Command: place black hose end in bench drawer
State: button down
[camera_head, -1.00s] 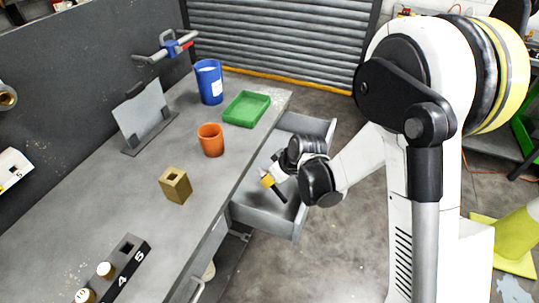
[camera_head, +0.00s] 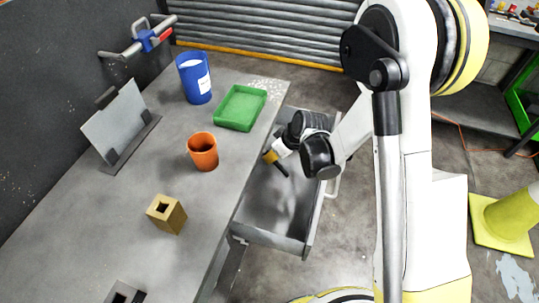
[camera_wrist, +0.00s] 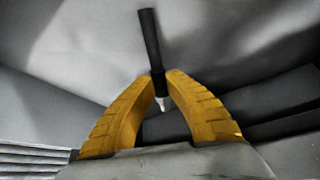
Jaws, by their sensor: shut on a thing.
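The black hose end (camera_wrist: 150,40) is a short black rod with a pale tip, pinched between the yellow fingers of my gripper (camera_wrist: 159,82) in the wrist view. In the head view my gripper (camera_head: 270,158) is over the open bench drawer (camera_head: 262,235), and the black hose end (camera_head: 282,170) points down and to the right from it. The drawer is a grey metal tray pulled out from the bench's right side. The grey drawer interior fills much of the wrist view. I cannot tell whether the hose end touches the drawer floor.
The grey bench top (camera_head: 100,220) bears an orange cup (camera_head: 203,152), a green tray (camera_head: 239,108), a blue container (camera_head: 192,80), a brass block (camera_head: 168,217) and a tilted plate on a stand (camera_head: 115,125). A yellow-green cone (camera_head: 515,215) stands on the floor at right.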

jog(key=shift+s+d+r, duration=0.1)
jog(key=shift+r, duration=0.05)
jog(key=shift+f, duration=0.3)
jog(key=c, duration=1.5)
grip_release()
jog(key=shift+r, duration=0.1)
jog(key=shift+r, duration=0.15)
jog(key=s+d+r+m+h+p, duration=0.1)
jog(key=s+d+r+p, duration=0.2)
jog(key=r, duration=0.6)
jog(key=s+d+r+m+p, duration=0.15)
jog(key=s+d+r, duration=0.3)
jog(key=r, duration=0.55)
jog(key=s+d+r+m+t+h, duration=0.1)
jog(key=s+d+r+m, duration=0.1)
jog(key=s+d+r, duration=0.1)
jog(key=s+d+r+m+t+h, duration=0.1)
jog(key=s+d+r+m, duration=0.1)
jog(key=s+r, duration=0.2)
jog(key=s+d+r+m+t+h, duration=0.1)
jog(key=s+d+r+m, duration=0.2)
jog(key=s, duration=0.4)
jog(key=shift+d+r, duration=0.35)
jog(key=shift+r, duration=0.15)
